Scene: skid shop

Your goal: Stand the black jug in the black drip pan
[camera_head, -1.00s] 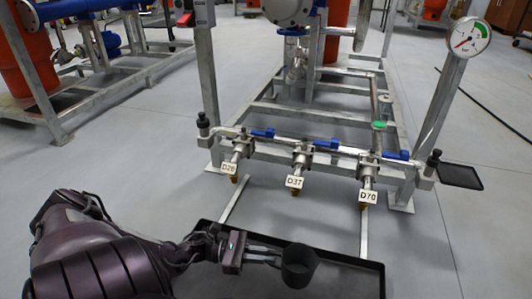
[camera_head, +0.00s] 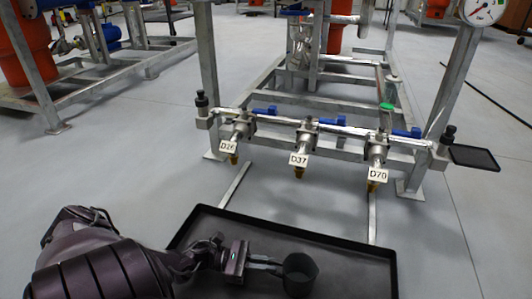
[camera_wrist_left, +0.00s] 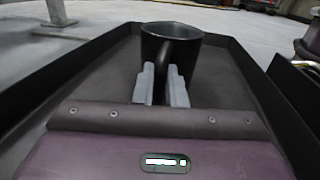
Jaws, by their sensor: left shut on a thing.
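The black jug (camera_head: 299,276) is upright over the black drip pan (camera_head: 330,241), inside its outline in the head view. My left gripper (camera_head: 277,266) is shut on the jug's handle. In the left wrist view the jug (camera_wrist_left: 172,38) stands upright ahead of the fingers (camera_wrist_left: 161,84), with its handle between them. The pan (camera_wrist_left: 105,68) spreads around and below it, its walls on both sides. Whether the jug's base touches the pan floor is hard to tell. My right gripper is not in view.
Behind the pan is a metal skid frame (camera_head: 285,181) with several valves, tagged D26 (camera_head: 227,146), D37 (camera_head: 299,160) and D70 (camera_head: 377,175). Their outlets hang near the pan's far side. A small black tray (camera_head: 474,157) is at the right. Grey floor lies open at the left.

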